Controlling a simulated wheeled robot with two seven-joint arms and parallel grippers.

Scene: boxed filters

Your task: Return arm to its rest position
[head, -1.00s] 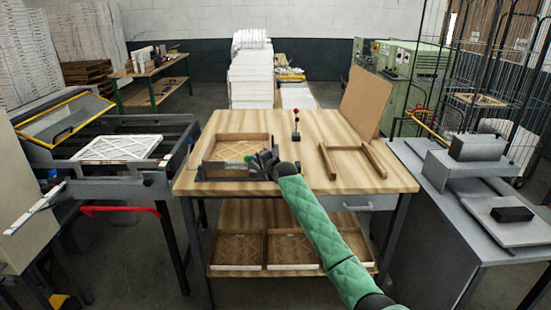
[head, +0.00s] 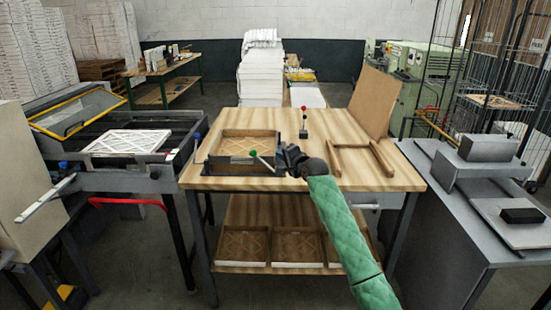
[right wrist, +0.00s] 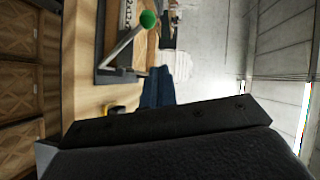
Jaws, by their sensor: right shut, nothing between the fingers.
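My right arm, in a green quilted sleeve (head: 340,235), comes in from the lower right of the head view. Its dark gripper (head: 288,156) is over the front part of the wooden table (head: 345,120), just right of the box fixture. The gripper is shut and empty. In the right wrist view the blue-grey fingers (right wrist: 157,88) show beyond the dark wrist body, apart from the green-knobbed lever (right wrist: 149,19). My left gripper is out of view.
A wooden box (head: 240,136) sits in the fixture at the table's left, with a green-knobbed lever (head: 253,153). A wooden frame (head: 360,157) lies at the right. Boxes (head: 242,248) fill the lower shelf. A white filter (head: 128,142) lies on the left machine.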

